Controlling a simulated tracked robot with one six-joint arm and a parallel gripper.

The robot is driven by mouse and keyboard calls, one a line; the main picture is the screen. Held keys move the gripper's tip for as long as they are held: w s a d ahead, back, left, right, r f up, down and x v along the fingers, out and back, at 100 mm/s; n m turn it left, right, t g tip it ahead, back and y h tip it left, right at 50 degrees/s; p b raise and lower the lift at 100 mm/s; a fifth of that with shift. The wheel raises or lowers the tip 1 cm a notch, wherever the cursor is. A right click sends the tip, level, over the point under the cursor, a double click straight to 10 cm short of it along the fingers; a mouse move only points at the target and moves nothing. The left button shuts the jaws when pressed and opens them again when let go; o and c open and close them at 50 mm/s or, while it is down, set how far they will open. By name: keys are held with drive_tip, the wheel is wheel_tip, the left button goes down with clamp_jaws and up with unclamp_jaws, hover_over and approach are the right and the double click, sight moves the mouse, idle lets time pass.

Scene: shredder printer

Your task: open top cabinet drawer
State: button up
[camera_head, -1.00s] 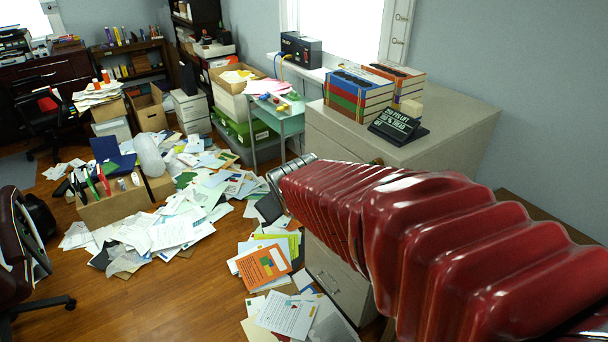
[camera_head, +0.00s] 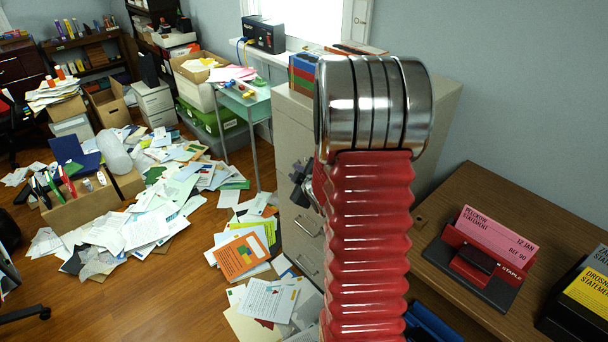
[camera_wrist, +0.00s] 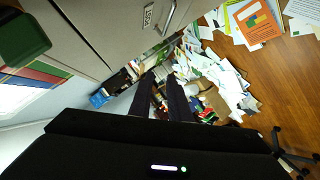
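The beige filing cabinet (camera_head: 290,135) stands in the middle of the head view, its drawer fronts facing left. Two lower drawer handles show, one above the other (camera_head: 308,226). My arm hides part of the cabinet's top and side. My dark gripper (camera_head: 300,184) is beside the upper part of the drawer front, partly hidden by my arm. In the wrist view, my gripper (camera_wrist: 161,78) has two dark fingers with a narrow empty gap between them. A drawer front with a metal handle (camera_wrist: 168,14) and a label is at the top, apart from the fingertips.
Books (camera_head: 302,76) stand on the cabinet. A wooden desk (camera_head: 465,190) with a red stapler-like device (camera_head: 474,258) is at the right. Papers (camera_head: 155,210) cover much of the floor to the left. A small green table (camera_head: 247,100) stands behind the cabinet.

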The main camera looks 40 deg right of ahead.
drive_tip(key=s+d+f+n+t, duration=0.1)
drive_tip(key=s+d+f, duration=0.3)
drive_tip(key=f, duration=0.5)
drive_tip(key=shift+d+f+n+t, duration=0.35)
drive_tip(key=shift+d+t, duration=0.55)
drive_tip(key=shift+d, duration=0.35)
drive_tip(key=x, duration=1.3)
drive_tip(key=shift+w+d, duration=0.25)
drive_tip(key=shift+c, duration=0.3)
clamp_jaws()
drive_tip(key=shift+f, duration=0.1)
drive_tip(key=shift+d, duration=0.15)
drive_tip(key=shift+s, duration=0.1)
